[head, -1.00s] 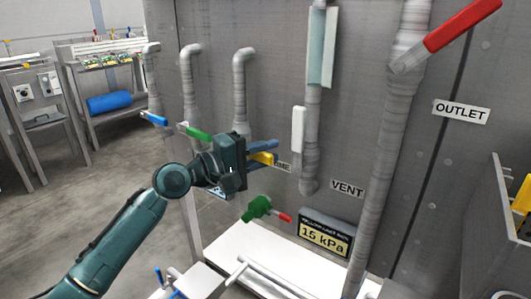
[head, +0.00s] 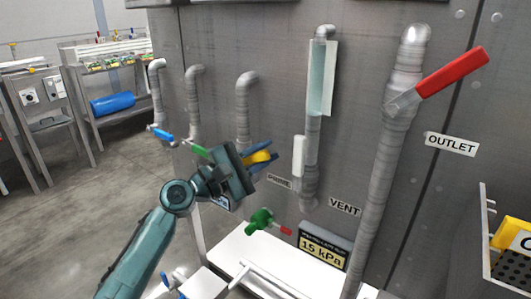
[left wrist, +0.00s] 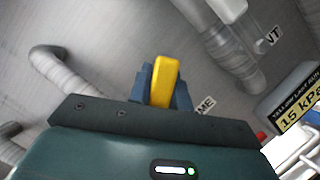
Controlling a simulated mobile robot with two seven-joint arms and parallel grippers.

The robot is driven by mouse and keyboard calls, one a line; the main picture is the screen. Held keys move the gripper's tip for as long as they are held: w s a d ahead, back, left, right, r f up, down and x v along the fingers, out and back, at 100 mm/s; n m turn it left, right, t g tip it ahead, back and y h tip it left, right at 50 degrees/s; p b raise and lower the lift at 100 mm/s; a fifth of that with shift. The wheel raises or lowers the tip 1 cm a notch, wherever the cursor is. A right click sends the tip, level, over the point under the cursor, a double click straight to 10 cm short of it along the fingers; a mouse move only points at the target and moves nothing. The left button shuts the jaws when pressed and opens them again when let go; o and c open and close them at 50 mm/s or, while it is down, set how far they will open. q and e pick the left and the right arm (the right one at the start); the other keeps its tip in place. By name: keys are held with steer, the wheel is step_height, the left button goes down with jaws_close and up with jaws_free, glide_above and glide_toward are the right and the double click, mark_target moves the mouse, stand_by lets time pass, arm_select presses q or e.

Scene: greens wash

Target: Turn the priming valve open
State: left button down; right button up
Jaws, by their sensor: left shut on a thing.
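My left gripper (head: 259,159) is shut on the yellow handle of the priming valve (head: 263,157), beside the PRIME label (head: 279,181) on the grey panel. In the left wrist view the yellow handle (left wrist: 165,80) stands between the blue fingers (left wrist: 162,88). The valve's body is hidden behind the gripper. My right gripper is not in view.
A red-handled valve (head: 452,73) sits by the OUTLET label (head: 451,145). A display (head: 323,247) reads 15 kPa. Blue (head: 161,134) and green (head: 193,149) handles are to the left.

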arm_select(q)
steer(key=shift+w+a+r+n+t, duration=0.1)
steer(key=shift+a+r+n+t, duration=0.1)
steer(key=shift+r+n+t, duration=0.3)
steer(key=shift+f, duration=0.15)
steer(key=c, duration=1.3)
jaws_free()
steer(key=v, duration=1.3)
steer(key=shift+a, duration=0.15)
steer(key=shift+c, duration=0.2)
